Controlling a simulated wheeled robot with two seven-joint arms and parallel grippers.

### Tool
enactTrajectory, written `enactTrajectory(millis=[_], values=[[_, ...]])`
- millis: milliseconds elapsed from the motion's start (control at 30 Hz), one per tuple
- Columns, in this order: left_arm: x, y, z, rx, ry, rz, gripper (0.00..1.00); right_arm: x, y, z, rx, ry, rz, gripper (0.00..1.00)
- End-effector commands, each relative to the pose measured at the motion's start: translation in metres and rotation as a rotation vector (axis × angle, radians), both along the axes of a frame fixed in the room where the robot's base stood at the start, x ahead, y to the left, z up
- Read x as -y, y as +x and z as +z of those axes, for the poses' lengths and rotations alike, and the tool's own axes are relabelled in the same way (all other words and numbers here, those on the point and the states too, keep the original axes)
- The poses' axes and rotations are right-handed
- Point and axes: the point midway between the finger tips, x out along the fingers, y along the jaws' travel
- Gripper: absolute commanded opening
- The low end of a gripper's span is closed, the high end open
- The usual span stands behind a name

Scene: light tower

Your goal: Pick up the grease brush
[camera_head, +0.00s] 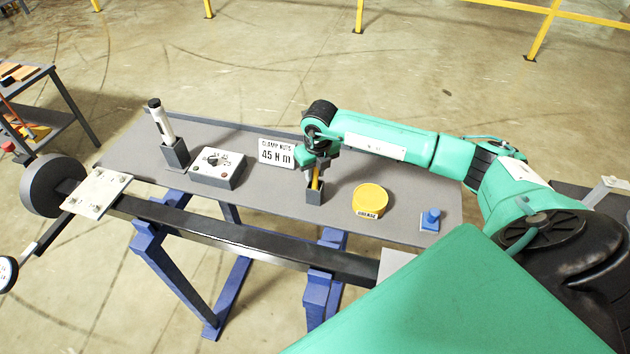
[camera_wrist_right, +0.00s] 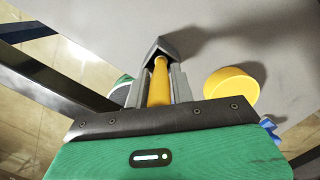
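The grease brush (camera_head: 315,179) stands upright with its yellow handle up in a small dark grey holder (camera_head: 314,196) on the bench. Its lower end is hidden inside the holder. My right gripper (camera_head: 318,170) is over the holder, pointing down at the handle. In the right wrist view the yellow handle (camera_wrist_right: 160,82) lies between the two grey fingers, with a narrow gap seeming to show beside it, so the fingers look open around it. My left gripper is not in view.
On the grey bench (camera_head: 240,136) are a yellow tin (camera_head: 370,199), a blue block (camera_head: 430,219), a sign (camera_head: 276,154), a switch box (camera_head: 217,167) and a white tube (camera_head: 160,122) in a holder. A dark beam (camera_head: 230,232) runs along the front.

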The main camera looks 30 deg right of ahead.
Motion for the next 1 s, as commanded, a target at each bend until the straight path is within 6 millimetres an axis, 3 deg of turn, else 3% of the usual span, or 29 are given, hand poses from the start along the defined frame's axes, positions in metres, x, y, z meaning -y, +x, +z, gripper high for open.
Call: enactTrajectory(millis=[33, 100, 567, 767, 1000], values=[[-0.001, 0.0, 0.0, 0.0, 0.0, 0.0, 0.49, 0.0, 0.0, 0.0, 0.0, 0.0, 0.0, 0.14], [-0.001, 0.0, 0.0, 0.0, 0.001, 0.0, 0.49, 0.0, 0.0, 0.0, 0.0, 0.0, 0.0, 0.0], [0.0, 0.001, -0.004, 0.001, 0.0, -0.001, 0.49, 0.0, 0.001, 0.009, 0.003, 0.001, 0.0, 0.0], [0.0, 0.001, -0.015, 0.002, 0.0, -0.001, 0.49, 0.0, 0.001, 0.036, 0.006, -0.001, 0.001, 0.0], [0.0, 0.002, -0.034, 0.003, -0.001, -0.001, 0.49, 0.0, 0.001, 0.093, 0.008, 0.0, 0.001, 0.0]])
